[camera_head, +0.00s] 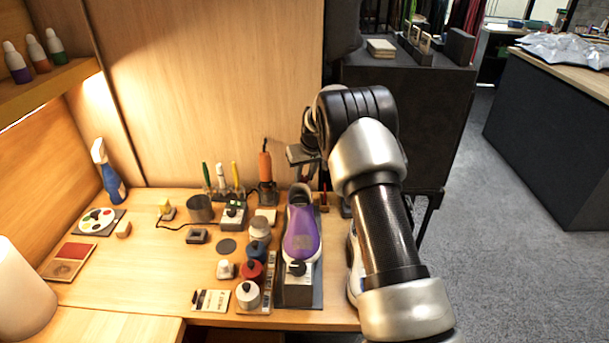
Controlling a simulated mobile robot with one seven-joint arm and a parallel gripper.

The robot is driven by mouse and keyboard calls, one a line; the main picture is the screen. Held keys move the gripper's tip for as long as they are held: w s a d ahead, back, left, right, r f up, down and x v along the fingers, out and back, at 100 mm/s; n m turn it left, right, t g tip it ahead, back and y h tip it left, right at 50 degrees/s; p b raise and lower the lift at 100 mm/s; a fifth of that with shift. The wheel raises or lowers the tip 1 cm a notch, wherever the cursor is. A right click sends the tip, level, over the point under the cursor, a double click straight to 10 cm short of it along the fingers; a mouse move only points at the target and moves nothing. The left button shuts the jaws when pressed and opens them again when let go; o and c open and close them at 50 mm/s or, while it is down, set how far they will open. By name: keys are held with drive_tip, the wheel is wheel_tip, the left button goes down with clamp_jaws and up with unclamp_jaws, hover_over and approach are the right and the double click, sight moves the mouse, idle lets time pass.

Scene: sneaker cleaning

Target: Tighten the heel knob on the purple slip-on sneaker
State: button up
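The purple slip-on sneaker (301,233) rests on a dark stand (298,296) near the table's front edge, its grey-white opening toward the back. A round black knob (297,267) sits on a light block at the near end of the sneaker. My gripper (303,155) is above and behind the sneaker, near the wooden back wall and well apart from the knob. My arm partly covers it, and its fingers are too small and dark to read. I see nothing clearly held in it.
Several lidded jars (253,271) stand just left of the sneaker. Another shoe (354,266) is mostly hidden behind my arm on the right. An orange-handled tool (265,166) stands upright at the back. A blue spray bottle (109,174) stands far left.

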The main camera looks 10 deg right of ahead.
drive_tip(key=shift+c, duration=1)
drive_tip(key=shift+m+h, duration=0.3)
drive_tip(key=shift+m, duration=0.5)
drive_tip(key=o, duration=1)
drive_tip(key=shift+r, duration=0.1)
drive_tip(key=v, duration=1.7)
drive_tip(key=shift+r, duration=0.15)
